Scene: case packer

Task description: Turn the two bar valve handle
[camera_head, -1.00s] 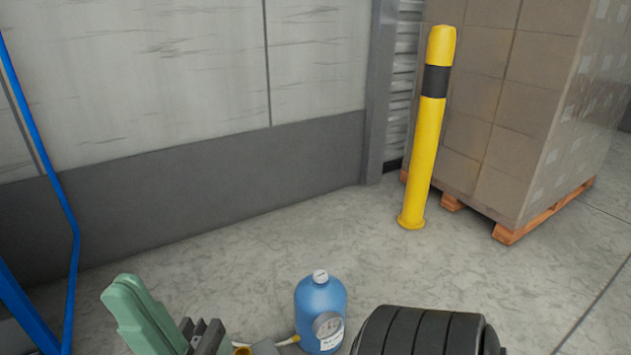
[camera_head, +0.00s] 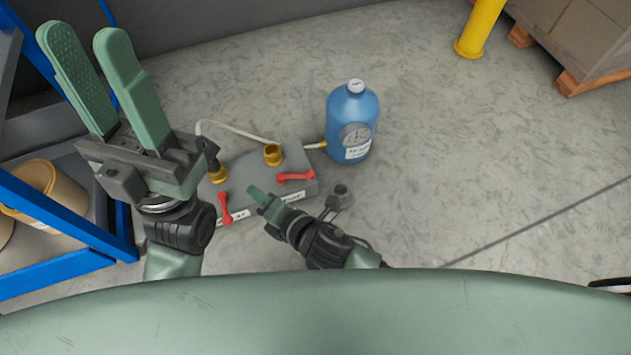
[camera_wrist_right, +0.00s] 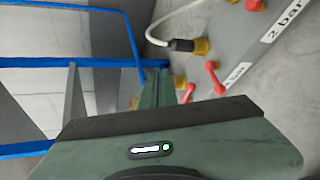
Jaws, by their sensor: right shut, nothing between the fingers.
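In the right wrist view a "2 bar" label (camera_wrist_right: 284,20) is near a red handle (camera_wrist_right: 255,5) cut by the top edge. Another red handle (camera_wrist_right: 215,78) is lower. My right gripper (camera_head: 256,192) is shut and empty, over the block between the handles; contact is unclear. My left gripper (camera_head: 84,38) is open and empty, raised left of the block.
A blue rack (camera_head: 60,215) with buckets (camera_head: 50,195) is at the left. A yellow post (camera_head: 480,25) and a pallet (camera_head: 592,80) are far right.

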